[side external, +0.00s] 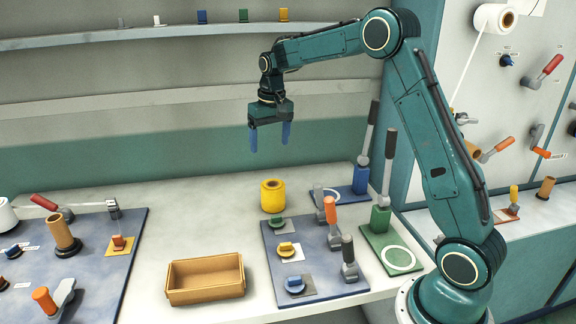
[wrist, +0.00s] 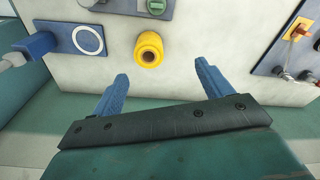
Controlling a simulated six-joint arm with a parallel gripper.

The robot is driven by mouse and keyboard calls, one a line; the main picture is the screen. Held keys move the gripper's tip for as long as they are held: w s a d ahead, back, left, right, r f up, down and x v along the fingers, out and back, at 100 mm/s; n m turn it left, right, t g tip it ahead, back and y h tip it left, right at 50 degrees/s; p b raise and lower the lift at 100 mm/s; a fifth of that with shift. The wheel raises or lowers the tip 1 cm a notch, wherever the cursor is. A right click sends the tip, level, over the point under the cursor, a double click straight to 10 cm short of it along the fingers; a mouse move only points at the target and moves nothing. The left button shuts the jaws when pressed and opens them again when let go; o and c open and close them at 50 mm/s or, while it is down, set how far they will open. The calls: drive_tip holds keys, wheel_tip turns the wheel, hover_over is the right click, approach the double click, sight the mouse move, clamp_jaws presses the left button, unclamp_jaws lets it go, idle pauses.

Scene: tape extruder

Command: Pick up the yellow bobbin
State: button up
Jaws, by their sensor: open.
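The yellow bobbin (side external: 273,196) stands upright on the pale worktop, behind the blue-grey board, in the side view. In the wrist view the yellow bobbin (wrist: 149,50) shows from above with its centre hole, beyond the fingertips and between their lines. My gripper (side external: 270,140) hangs well above the worktop, over the bobbin's area, fingers pointing down. Its two blue fingers are spread apart and empty in the wrist view (wrist: 163,80). Nothing touches the bobbin.
A blue-grey board (side external: 270,240) with knobs and levers lies in front of the bobbin. A tan open box (side external: 205,280) sits front left. Blue (side external: 350,203) and green (side external: 388,256) plates with tall levers stand to the right. The worktop left of the bobbin is clear.

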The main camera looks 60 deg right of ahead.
drive_tip(key=m+g, duration=0.1)
approach(272, 182)
drive_tip(key=shift+s+a+f, duration=0.1)
drive_tip(key=shift+s+a, duration=0.3)
drive_tip(key=shift+a, duration=0.15)
drive_tip(key=shift+f, duration=0.1)
drive_tip(key=shift+f, duration=4.15)
drive_tip(key=shift+f, duration=0.1)
drive_tip(key=shift+s+f, duration=0.15)
drive_tip(key=shift+f, duration=2.35)
